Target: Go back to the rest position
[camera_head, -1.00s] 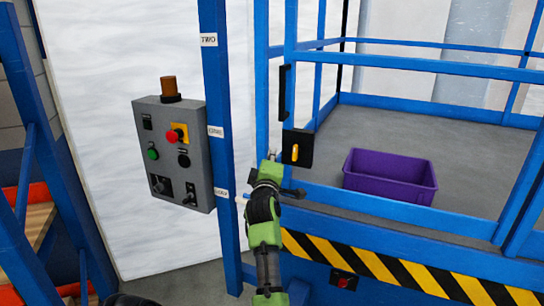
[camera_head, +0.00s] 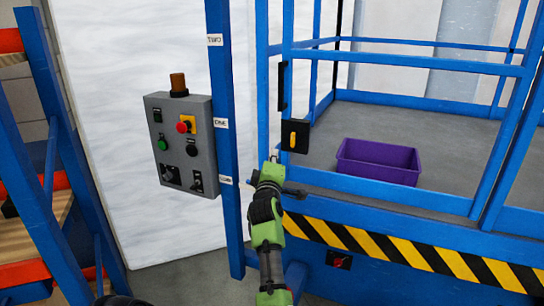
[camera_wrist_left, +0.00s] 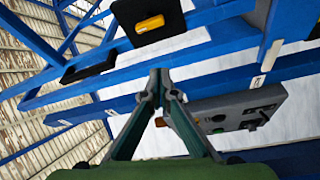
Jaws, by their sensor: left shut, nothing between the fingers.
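My left gripper (camera_head: 272,161) is in the middle of the head view, in front of the blue lift frame and below the black latch plate. Its green and black arm reaches up from the bottom edge. In the left wrist view the two fingers (camera_wrist_left: 160,75) meet at their tips with nothing between them. The black latch plate with a yellow handle (camera_head: 295,136) is just above and right of the gripper; it also shows at the top of the left wrist view (camera_wrist_left: 149,24). My right gripper is not in view.
A grey control box (camera_head: 184,145) with buttons hangs left of a blue post (camera_head: 223,130). A purple bin (camera_head: 378,161) stands on the platform floor behind blue rails. A striped black and yellow edge (camera_head: 400,250) runs below. Blue and orange shelving (camera_head: 45,160) is at the left.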

